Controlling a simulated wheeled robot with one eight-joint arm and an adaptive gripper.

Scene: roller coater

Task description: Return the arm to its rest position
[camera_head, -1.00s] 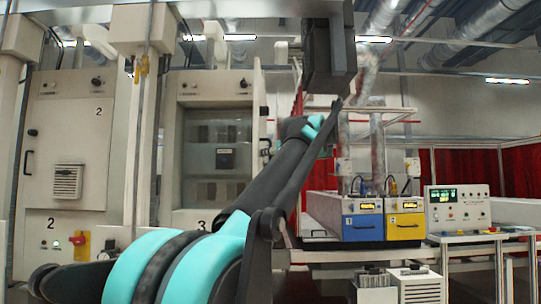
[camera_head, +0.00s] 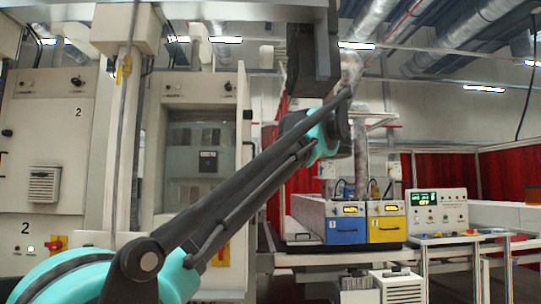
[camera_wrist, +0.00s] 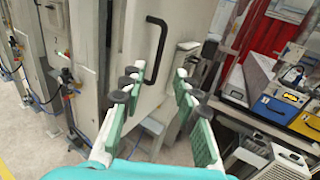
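My arm crosses the head view from the lower left up to a teal joint right of the middle. My gripper does not show clearly in the head view. In the wrist view my gripper (camera_wrist: 157,84) has its two green-padded fingers spread apart, with nothing between them. Behind the fingers are a pale cabinet panel with a black handle (camera_wrist: 157,45) and the floor.
Pale cabinets (camera_head: 203,130) stand at the left and middle. A blue unit (camera_head: 345,222) and a yellow unit (camera_head: 386,221) sit on a bench at the right, beside a control box (camera_head: 437,210). A dark block (camera_head: 313,52) is overhead.

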